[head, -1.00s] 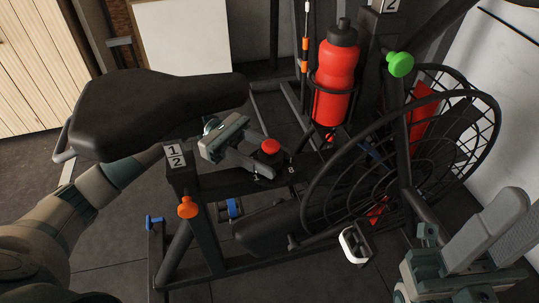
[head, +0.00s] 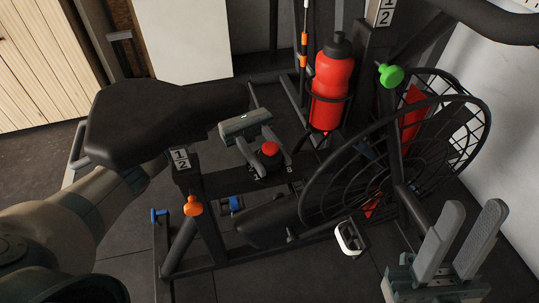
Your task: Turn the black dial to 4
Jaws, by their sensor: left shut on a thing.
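The black dial (head: 259,165) with a red cap (head: 270,148) sits on the dark frame of an exercise bike, in the middle of the head view. Small white digits show at its base, too small to read surely. My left gripper (head: 268,157) reaches in from the left behind the seat, and its fingers are shut around the dial, one on each side. They hide part of the dial and its scale. My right gripper (head: 459,240) is at the lower right, fingers pointing up, open and empty, away from the dial.
The black seat (head: 150,115) stands left of the dial. An orange knob (head: 193,206) is on the post marked 1 and 2. A red bottle (head: 332,85) stands in a holder behind. A green knob (head: 390,75) and the caged fan wheel (head: 470,105) are at right.

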